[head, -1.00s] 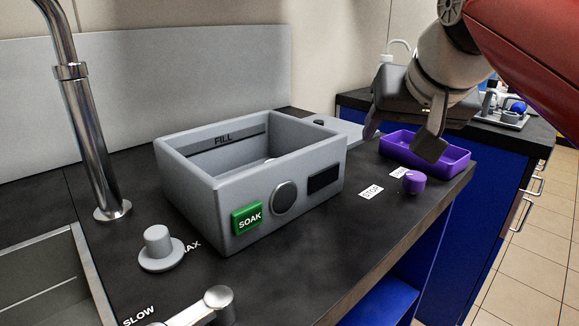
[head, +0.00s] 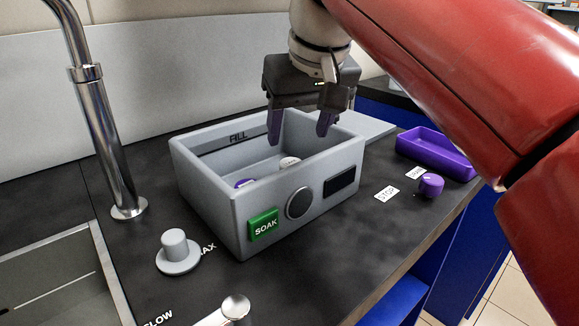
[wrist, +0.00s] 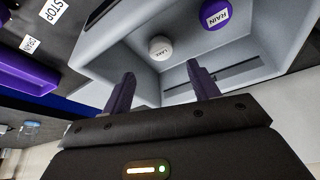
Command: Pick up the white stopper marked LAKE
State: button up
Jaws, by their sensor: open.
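The white stopper marked LAKE (wrist: 160,48) lies on the floor of the grey box marked FILL and SOAK (head: 205,208). In the head view the white stopper (head: 289,162) shows only in part above the box's front wall. A purple stopper marked RAIN (wrist: 217,14) lies in the same box, apart from the white one; it also shows in the head view (head: 244,183). My gripper (head: 300,140) is open and empty above the box, its fingers pointing down. In the wrist view the white stopper is beyond the fingertips, between their lines and not touched.
The box walls surround both stoppers. A purple tray (head: 438,153) and a purple knob (head: 431,185) stand to the right of the box. A grey knob (head: 177,250), a metal tap (head: 108,150) and a sink (head: 55,275) are to the left.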

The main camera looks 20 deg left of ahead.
aim_at(291, 161)
jog(key=b+x, duration=0.1)
jog(key=x, duration=0.6)
jog(key=c, duration=1.1)
jog(key=shift+o, duration=0.2)
jog(key=shift+r, duration=0.1)
